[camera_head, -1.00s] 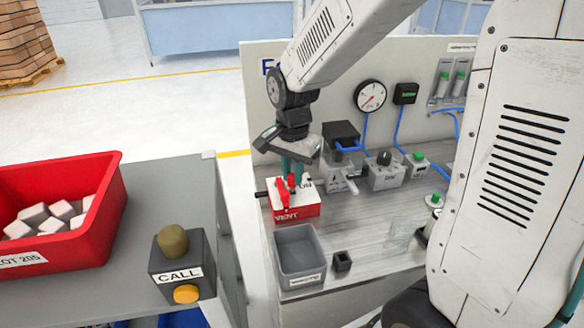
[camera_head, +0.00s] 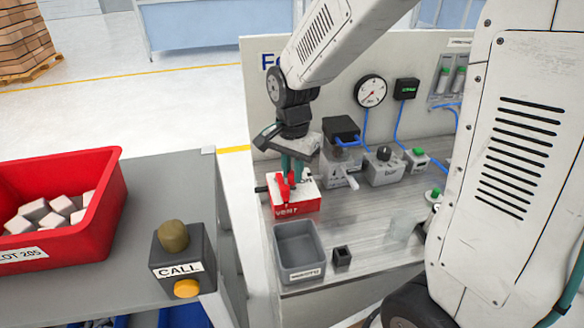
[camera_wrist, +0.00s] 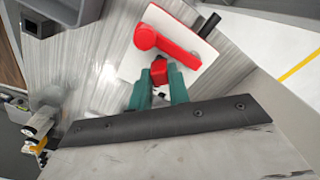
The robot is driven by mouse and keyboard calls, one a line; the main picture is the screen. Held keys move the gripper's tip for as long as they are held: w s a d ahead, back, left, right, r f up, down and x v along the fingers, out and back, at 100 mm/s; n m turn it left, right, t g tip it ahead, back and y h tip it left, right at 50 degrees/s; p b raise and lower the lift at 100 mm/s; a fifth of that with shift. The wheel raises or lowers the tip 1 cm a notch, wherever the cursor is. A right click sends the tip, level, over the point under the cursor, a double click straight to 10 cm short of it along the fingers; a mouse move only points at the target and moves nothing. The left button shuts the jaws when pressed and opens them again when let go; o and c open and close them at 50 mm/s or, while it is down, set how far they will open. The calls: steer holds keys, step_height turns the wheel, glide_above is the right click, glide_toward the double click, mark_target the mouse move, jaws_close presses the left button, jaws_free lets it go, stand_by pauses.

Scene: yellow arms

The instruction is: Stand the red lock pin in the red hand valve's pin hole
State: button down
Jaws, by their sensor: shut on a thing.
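The red hand valve (camera_head: 284,190) is a red handle on a red and white block marked VENT, at the left end of the bench. In the wrist view its handle (camera_wrist: 165,40) lies across the block's white top. My gripper (camera_head: 291,177) points down at the block, its green fingers beside the handle. In the wrist view the fingers (camera_wrist: 160,78) are shut on the red lock pin (camera_wrist: 159,68), of which only a red end shows, close to the handle. The pin hole is hidden, and I cannot tell whether the pin is in it.
A grey bin (camera_head: 300,249) and a small black holder (camera_head: 342,256) stand in front of the block. Grey valve units (camera_head: 384,169) with blue hoses stand to its right. A back panel (camera_head: 262,100) rises behind. A CALL box (camera_head: 181,262) and red crate (camera_head: 100,215) are at left.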

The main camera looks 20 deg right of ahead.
steer(key=shift+f, duration=0.7)
steer(key=c, duration=1.3)
jaws_free()
steer(key=shift+s+d, duration=0.1)
steer(key=shift+o, duration=0.2)
step_height(320, 180, up, 9)
